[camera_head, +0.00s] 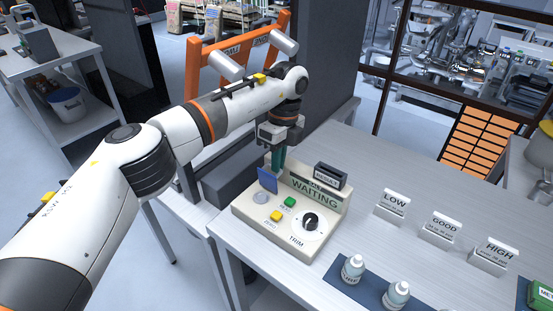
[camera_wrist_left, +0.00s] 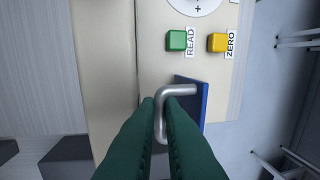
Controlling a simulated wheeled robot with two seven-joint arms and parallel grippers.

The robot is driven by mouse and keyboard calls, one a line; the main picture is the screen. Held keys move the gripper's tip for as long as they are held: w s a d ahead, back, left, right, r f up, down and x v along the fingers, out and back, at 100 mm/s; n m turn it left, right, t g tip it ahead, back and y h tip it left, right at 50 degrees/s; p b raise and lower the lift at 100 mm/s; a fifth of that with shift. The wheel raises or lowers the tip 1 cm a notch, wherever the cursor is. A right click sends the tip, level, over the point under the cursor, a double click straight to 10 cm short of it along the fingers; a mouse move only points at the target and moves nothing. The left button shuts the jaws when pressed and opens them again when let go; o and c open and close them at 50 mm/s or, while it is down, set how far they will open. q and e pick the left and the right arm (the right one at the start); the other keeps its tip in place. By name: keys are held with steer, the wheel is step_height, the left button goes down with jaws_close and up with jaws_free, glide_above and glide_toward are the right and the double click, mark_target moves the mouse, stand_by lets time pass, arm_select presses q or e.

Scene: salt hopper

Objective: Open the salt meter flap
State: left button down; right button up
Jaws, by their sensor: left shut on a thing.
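The salt meter (camera_head: 292,225) is a cream box at the left end of the table, with a display reading WAITING. Its blue flap (camera_head: 267,181) stands tilted up from the top, and a round grey spot (camera_head: 261,198) shows beside it. My left gripper (camera_head: 278,168), with green fingers, points down at the flap. In the left wrist view, the fingers (camera_wrist_left: 162,112) are closed around the grey metal handle (camera_wrist_left: 180,90) of the blue flap (camera_wrist_left: 203,100), which is seen nearly edge-on. My right gripper is in neither view.
A green READ button (camera_head: 289,202), a yellow ZERO button (camera_head: 276,216) and a black TRIM knob (camera_head: 311,221) sit close to the flap. LOW (camera_head: 393,205), GOOD (camera_head: 440,228) and HIGH (camera_head: 495,255) signs stand to the right. Two bottles (camera_head: 353,270) stand on a blue mat in front.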

arm_select(q)
steer(key=shift+d, duration=0.1)
stand_by(0.3)
steer(key=c, duration=1.6)
jaws_free()
steer(key=shift+o, duration=0.3)
steer(key=shift+s+r, duration=0.1)
steer(key=shift+s, duration=0.05)
steer(key=shift+r, duration=0.1)
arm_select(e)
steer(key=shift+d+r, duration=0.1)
